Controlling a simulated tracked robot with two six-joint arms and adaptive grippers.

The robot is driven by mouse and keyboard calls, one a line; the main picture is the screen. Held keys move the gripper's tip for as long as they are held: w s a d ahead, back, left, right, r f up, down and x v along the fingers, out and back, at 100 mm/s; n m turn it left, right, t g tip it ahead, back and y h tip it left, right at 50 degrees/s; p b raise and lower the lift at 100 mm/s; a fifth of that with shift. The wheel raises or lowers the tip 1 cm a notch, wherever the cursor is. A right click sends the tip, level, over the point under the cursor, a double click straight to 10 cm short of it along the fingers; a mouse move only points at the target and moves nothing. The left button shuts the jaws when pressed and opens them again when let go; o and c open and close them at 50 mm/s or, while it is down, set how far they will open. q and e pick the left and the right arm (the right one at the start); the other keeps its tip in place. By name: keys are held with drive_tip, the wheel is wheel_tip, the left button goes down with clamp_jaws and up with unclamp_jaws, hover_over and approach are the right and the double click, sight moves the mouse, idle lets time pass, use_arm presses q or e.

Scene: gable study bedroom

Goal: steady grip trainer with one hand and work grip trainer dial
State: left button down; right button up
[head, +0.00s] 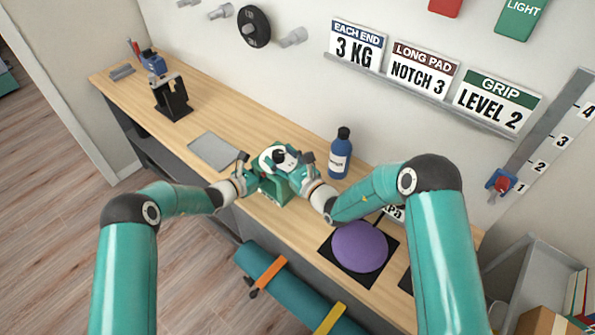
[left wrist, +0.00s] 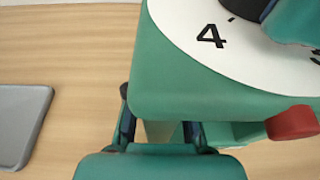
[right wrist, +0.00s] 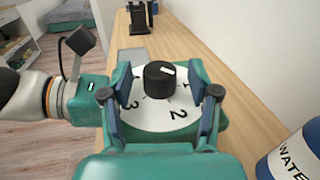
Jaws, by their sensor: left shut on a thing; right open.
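The grip trainer (head: 268,189) is a green block with a white numbered dial (right wrist: 150,120) and a black knob (right wrist: 158,82) on top. It stands on the bench. The knob's white mark points to the upper right in the right wrist view. My left gripper (head: 246,180) is shut on the grip trainer's body (left wrist: 160,85) at its left side; its fingertips are partly hidden under the body. A red part (left wrist: 293,122) sticks out of the body. My right gripper (right wrist: 161,78) is open, with one finger on each side of the knob and gaps visible between.
A blue water bottle (head: 340,155) stands close behind my right gripper. A grey plate (head: 213,151) lies left of the trainer, and a purple dome (head: 360,246) lies to the right. A wall sign (head: 497,103) reads GRIP LEVEL 2. A black stand (head: 172,98) is farther left.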

sight(283, 156)
drive_tip(key=v, duration=1)
drive_tip(key=shift+s, duration=0.1)
drive_tip(key=w+n+g+y, duration=0.1)
drive_tip(key=w, duration=0.1)
drive_tip(key=w+n+g+y, duration=0.1)
drive_tip(key=g+y, duration=0.1)
drive_tip(key=w+a+n+g+y, duration=0.1)
drive_tip(key=w+n+g+y, duration=0.1)
drive_tip(key=shift+w+r, duration=0.3)
drive_tip(key=shift+w+d+f, duration=0.1)
drive_tip(key=shift+w+f, duration=0.1)
drive_tip(key=shift+f, duration=0.05)
drive_tip(key=x, duration=0.7)
drive_tip(key=shift+d, duration=0.1)
